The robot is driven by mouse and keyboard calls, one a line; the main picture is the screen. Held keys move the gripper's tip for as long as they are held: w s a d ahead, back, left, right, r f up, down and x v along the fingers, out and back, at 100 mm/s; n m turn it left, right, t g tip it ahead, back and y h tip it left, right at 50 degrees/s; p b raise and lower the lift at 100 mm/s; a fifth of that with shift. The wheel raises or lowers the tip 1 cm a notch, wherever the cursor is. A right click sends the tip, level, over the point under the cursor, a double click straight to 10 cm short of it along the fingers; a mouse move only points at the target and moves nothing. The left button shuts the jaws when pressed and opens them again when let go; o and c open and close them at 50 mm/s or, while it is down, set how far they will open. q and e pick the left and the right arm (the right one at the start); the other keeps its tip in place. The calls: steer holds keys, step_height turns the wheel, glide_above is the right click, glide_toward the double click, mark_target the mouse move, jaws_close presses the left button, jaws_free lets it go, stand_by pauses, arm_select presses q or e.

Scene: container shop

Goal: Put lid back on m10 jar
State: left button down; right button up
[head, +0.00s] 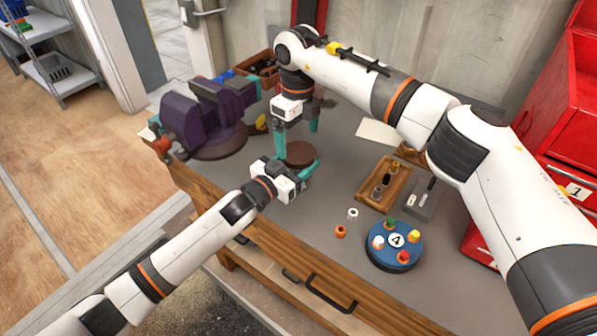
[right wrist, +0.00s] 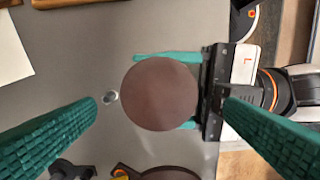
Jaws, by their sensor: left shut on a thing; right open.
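A flat, round, dark reddish-brown top (head: 300,151) sits between the fingers of my left gripper (head: 298,162) above the grey bench. It also shows in the right wrist view (right wrist: 160,93), with a teal finger along two of its sides. My left gripper is shut on it. From above I cannot tell whether it is a lid alone or a lidded jar. My right gripper (head: 297,140) is open and empty, pointing down over the brown top. In the right wrist view its fingers (right wrist: 160,104) stand apart on either side of the top.
A purple vise (head: 205,112) stands at left. A blue round holder marked 4 (head: 390,262), small orange (head: 341,231) and white (head: 352,214) pieces, and a wooden tray (head: 368,198) are to the right. A red cabinet (head: 555,110) bounds the right.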

mark_target(298, 152)
steer(key=shift+r, duration=0.3)
steer(key=shift+c, duration=1)
step_height(298, 152, up, 3)
steer(key=n, duration=0.5)
steer(key=shift+r, duration=0.2)
steer(key=shift+f, duration=0.1)
steer(key=shift+f, duration=3.9)
steer(key=shift+c, duration=0.4)
steer(key=c, duration=0.7)
steer(key=o, duration=1.1)
